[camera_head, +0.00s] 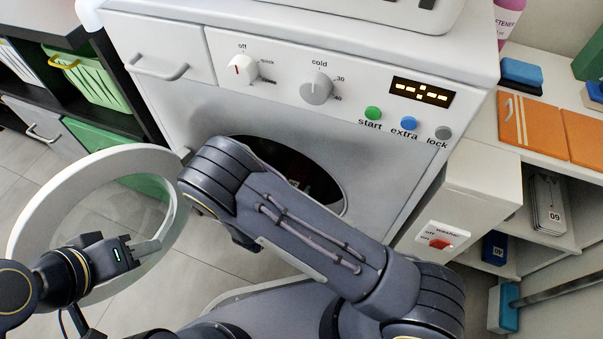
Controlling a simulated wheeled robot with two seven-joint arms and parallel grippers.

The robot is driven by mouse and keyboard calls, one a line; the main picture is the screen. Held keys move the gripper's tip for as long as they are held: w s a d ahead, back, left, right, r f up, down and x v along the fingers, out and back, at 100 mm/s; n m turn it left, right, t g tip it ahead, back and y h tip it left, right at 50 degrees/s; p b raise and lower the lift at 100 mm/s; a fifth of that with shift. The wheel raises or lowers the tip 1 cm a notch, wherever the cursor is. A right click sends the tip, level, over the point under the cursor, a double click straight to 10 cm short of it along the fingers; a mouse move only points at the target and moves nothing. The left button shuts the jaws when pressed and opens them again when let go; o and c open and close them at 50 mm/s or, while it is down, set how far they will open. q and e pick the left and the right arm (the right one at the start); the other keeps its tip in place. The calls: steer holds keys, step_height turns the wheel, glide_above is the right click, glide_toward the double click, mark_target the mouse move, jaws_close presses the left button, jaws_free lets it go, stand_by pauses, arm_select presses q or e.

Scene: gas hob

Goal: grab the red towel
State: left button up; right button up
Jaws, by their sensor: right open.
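No red towel can be made out. The washing machine's round drum opening (326,194) is dark inside and largely covered by my right arm, so its contents are mostly hidden. The round door (52,188), with a white rim and clear glass, stands swung open to the left. My left gripper (152,246) is at the door's lower right, in front of the glass and close to the rim. Whether it touches the rim, and whether its fingers are apart, cannot be told. My right arm crosses in front of the opening; its gripper is hidden behind the arm.
The washing machine front (385,165) has knobs and buttons above the opening. Shelves with a green basket (92,80) stand at the left.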

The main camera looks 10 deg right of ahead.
mark_target(297, 175)
steer(key=b+x, duration=0.2)
steer(key=x, duration=0.3)
steer(key=shift+s+d+f+b, duration=0.1)
steer(key=shift+s+d+b, duration=0.1)
steer(key=shift+b, duration=0.2)
steer(key=shift+w+d, duration=0.25)
steer(key=shift+w, duration=0.1)
steer(key=c, duration=1.1)
